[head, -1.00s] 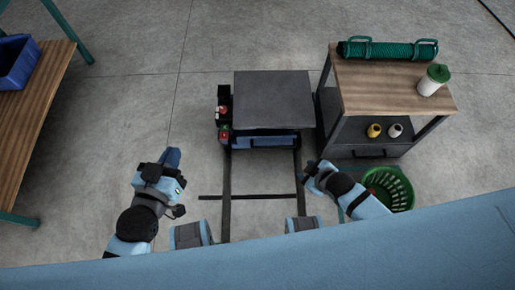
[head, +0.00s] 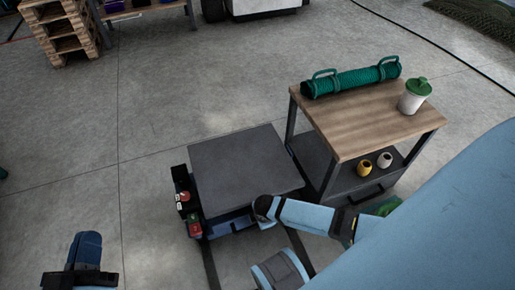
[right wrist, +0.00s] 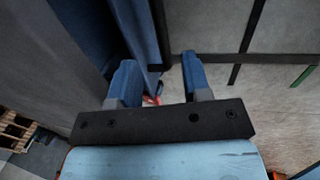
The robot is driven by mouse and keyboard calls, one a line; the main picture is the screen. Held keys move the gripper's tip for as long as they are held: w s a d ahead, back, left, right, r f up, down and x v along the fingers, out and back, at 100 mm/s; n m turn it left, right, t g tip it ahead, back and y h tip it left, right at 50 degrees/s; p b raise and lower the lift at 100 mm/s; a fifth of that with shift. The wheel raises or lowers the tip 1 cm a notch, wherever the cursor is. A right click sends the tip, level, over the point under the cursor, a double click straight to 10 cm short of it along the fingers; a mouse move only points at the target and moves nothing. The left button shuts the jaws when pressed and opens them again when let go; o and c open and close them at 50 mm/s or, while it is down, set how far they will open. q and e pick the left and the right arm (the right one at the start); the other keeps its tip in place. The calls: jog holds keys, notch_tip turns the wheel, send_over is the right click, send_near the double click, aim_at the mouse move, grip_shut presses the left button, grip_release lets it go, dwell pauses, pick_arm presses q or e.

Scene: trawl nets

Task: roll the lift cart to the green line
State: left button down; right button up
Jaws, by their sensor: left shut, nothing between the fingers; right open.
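The lift cart (head: 245,165) has a flat dark grey top and stands at the centre of the head view. Two dark rails (head: 209,266) run from it toward me, partly hidden by my right arm. My left gripper (head: 87,248) is shut and empty, at the lower left, apart from the cart. My right gripper (head: 264,208) is at the cart's near edge. In the right wrist view its fingers (right wrist: 160,82) are open, with dark bars (right wrist: 205,61) just beyond them; I cannot tell whether they touch. A short green strip (right wrist: 303,76) shows there; I cannot tell whether it is the green line.
A wood-topped workbench (head: 365,112) with a green net roll (head: 352,80) and a white jar (head: 415,97) stands close on the cart's right. Red items (head: 194,226) hang on the cart's left side. Pallets (head: 60,30) lie far left.

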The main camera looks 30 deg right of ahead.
jog(key=f+b, duration=0.1)
jog(key=f, duration=0.2)
jog(key=w+f+b, duration=0.1)
jog(key=f, duration=0.1)
jog(key=f+b, duration=0.2)
jog(key=f, duration=0.1)
jog(key=shift+w+d+f, duration=0.2)
jog(key=shift+w+f, duration=0.15)
jog(key=shift+w+f+b, duration=0.15)
jog(key=shift+f+b, duration=0.25)
jog(key=shift+f, duration=0.25)
pick_arm(q)
notch_tip(320, 180, down, 7)
jog(key=m+g, duration=0.1)
jog(key=g, duration=0.1)
jog(key=shift+w+d, duration=0.15)
jog(key=shift+w, duration=0.15)
pick_arm(e)
grip_shut()
